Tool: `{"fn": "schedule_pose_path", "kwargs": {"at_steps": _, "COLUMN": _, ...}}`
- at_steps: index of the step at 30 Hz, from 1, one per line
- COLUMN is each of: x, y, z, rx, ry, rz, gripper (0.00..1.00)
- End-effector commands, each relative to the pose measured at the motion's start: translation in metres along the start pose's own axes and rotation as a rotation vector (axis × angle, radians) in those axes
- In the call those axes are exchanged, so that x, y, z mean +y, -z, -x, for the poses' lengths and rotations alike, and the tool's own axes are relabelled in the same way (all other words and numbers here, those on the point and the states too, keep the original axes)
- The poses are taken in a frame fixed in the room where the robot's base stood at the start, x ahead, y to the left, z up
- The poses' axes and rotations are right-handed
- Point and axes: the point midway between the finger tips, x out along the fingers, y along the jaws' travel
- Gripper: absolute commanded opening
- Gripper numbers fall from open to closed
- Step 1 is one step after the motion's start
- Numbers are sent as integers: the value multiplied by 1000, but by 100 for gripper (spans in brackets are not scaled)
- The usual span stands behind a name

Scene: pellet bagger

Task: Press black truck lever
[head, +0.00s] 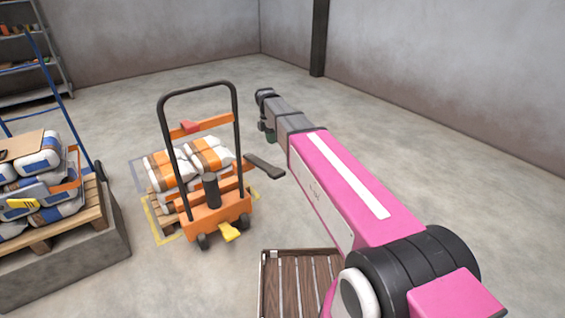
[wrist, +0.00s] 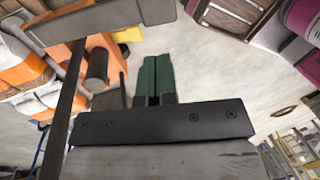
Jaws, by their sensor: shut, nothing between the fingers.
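The orange pallet truck (head: 215,212) stands left of centre in the head view, with a tall black handle loop. The black lever (head: 266,168), a flat dark paddle, sticks out to its right. My gripper (head: 269,137) is above and behind the lever in the picture, apart from it. In the wrist view, my gripper's green fingers (wrist: 157,78) are together and empty. Part of the truck (wrist: 108,52) shows to their left, with a dark cylinder (wrist: 96,68). A grey bar crosses the top left; I cannot tell whether it is the lever.
Orange-and-white bags (head: 205,155) lie stacked behind the truck's handle. A yellow pedal (head: 229,232) is at its front. A wooden slatted crate (head: 290,285) stands at the bottom centre. A concrete block (head: 65,262) with a loaded pallet is at left. The floor at right is clear.

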Motion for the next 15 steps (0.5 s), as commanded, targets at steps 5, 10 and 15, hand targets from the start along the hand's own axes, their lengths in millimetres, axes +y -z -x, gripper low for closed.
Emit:
{"fn": "schedule_pose_path", "kwargs": {"at_steps": 5, "x": -1, "y": 6, "z": 4, "rx": -5, "ry": 20, "rz": 42, "gripper": 0}}
{"fn": "schedule_pose_path", "kwargs": {"at_steps": 10, "x": -1, "y": 5, "z": 4, "rx": -4, "ry": 19, "rz": 41, "gripper": 0}}
{"fn": "schedule_pose_path", "kwargs": {"at_steps": 15, "x": -1, "y": 5, "z": 2, "rx": -4, "ry": 18, "rz": 40, "gripper": 0}}
